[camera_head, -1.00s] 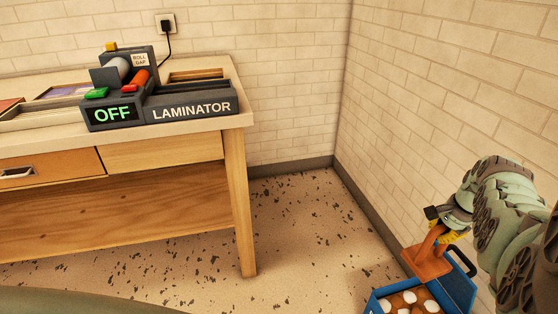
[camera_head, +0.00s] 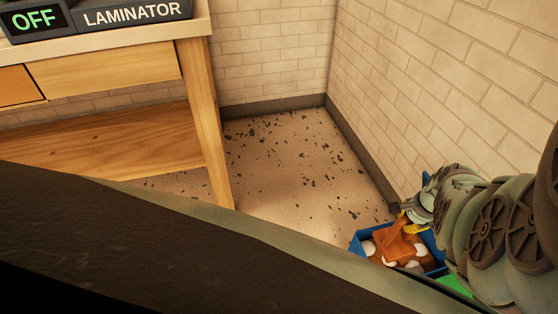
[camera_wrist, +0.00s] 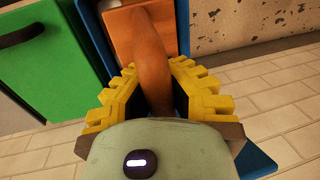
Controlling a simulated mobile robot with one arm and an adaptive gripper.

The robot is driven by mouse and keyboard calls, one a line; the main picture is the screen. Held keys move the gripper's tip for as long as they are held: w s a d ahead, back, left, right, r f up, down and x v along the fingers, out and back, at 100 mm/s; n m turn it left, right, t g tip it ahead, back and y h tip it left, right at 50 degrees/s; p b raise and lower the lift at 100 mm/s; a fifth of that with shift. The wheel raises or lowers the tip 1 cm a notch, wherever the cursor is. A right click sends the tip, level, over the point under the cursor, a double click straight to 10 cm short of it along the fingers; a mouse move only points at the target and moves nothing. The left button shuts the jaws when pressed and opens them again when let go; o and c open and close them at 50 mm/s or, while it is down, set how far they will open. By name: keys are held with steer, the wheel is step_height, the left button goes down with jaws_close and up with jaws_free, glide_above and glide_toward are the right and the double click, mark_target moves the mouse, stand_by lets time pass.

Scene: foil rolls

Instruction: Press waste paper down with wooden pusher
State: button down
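The wooden pusher (camera_head: 396,242) is an orange-brown flat block with a handle. My gripper (camera_head: 410,216) is shut on its handle; in the wrist view the handle (camera_wrist: 150,50) stands between the yellow fingers (camera_wrist: 152,92). The pusher's block is in the opening of a blue bin (camera_head: 356,243), over the waste paper. The waste paper (camera_head: 371,248) shows as white and brown pieces around the block. Whether the block presses on the paper cannot be told. In the wrist view the block (camera_wrist: 122,30) lies within the blue bin's walls.
The brick wall (camera_head: 450,90) is close on the right. A wooden table (camera_head: 110,75) with a laminator (camera_head: 130,12) reading OFF stands at the left. Speckled floor (camera_head: 280,165) between is clear.

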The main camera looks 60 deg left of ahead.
mark_target(396, 241)
steer(key=shift+w+f+b, duration=0.15)
steer(key=shift+f+b, duration=2.6)
steer(key=shift+f, duration=0.3)
steer(key=shift+f+b, duration=0.35)
steer(key=shift+f, duration=0.05)
steer(key=shift+f+b, duration=1.6)
steer(key=shift+f, duration=0.2)
steer(key=shift+f+b, duration=0.65)
steer(key=shift+f, duration=0.05)
steer(key=shift+f+b, duration=0.65)
steer(key=shift+f, duration=0.05)
steer(key=shift+f+b, duration=1.8)
steer(key=shift+f, duration=0.05)
steer(key=shift+r, duration=0.1)
